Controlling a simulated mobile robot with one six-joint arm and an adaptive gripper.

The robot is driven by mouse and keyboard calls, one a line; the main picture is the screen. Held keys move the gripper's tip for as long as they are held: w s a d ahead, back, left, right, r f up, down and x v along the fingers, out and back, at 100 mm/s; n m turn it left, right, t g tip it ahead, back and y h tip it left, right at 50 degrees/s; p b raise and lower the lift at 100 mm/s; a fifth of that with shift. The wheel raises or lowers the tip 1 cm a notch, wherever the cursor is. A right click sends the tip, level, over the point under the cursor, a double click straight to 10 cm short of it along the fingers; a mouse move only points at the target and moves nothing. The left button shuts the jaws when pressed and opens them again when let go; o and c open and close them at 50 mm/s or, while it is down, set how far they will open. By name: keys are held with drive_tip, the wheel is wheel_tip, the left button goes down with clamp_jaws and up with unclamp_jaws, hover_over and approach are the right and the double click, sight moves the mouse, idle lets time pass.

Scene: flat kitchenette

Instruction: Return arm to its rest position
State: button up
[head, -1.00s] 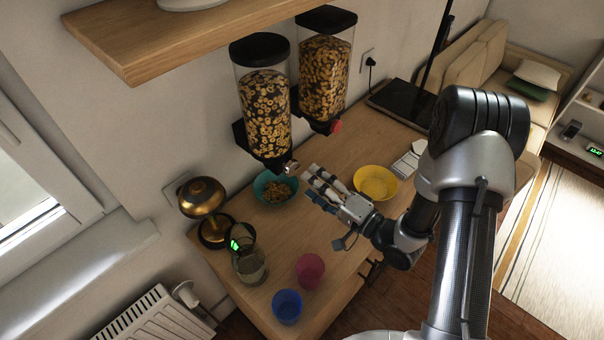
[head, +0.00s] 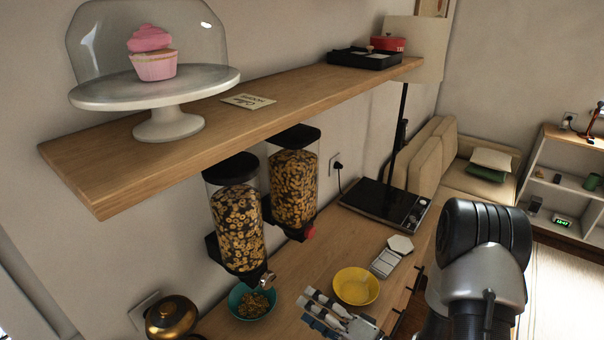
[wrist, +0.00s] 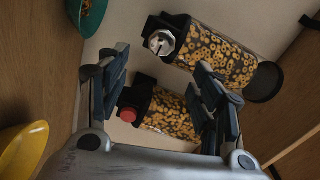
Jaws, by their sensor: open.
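My gripper (head: 326,312) is over the wooden counter at the bottom of the head view, between the teal bowl and the yellow bowl. It is open, and in the wrist view its two fingers (wrist: 160,95) stand apart with nothing held between them. My arm rises on the right of the head view, and its lower part is cut off. The teal bowl (head: 238,312) holds cereal and sits below the left dispenser's silver spout. The yellow bowl (head: 356,286) looks empty.
Two cereal dispensers (head: 237,225) (head: 294,185) hang on the wall under a wooden shelf (head: 250,115). The shelf bears a domed cake stand (head: 170,128). A brass object (head: 171,317) stands at lower left. A black hob-like appliance (head: 385,204) lies farther back on the counter (head: 345,232).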

drive_tip(key=w+d+r+n+h, duration=0.5)
drive_tip(key=w+d+r+h, duration=0.2)
drive_tip(key=d+h, duration=0.25)
drive_tip(key=s+d+r+g+h, duration=0.1)
drive_tip(key=s+d+r+h, duration=0.4)
drive_tip(key=r, duration=0.2)
drive_tip(key=s+a+r+g, duration=0.2)
drive_tip(key=s, duration=0.9)
drive_tip(key=s+a+r+g, duration=0.2)
drive_tip(key=s+g, duration=0.1)
drive_tip(key=s, duration=0.9)
drive_tip(key=shift+s+r, duration=0.25)
drive_tip(key=shift+r, duration=0.05)
drive_tip(key=shift+a+y, duration=0.1)
drive_tip(key=shift+y, duration=0.15)
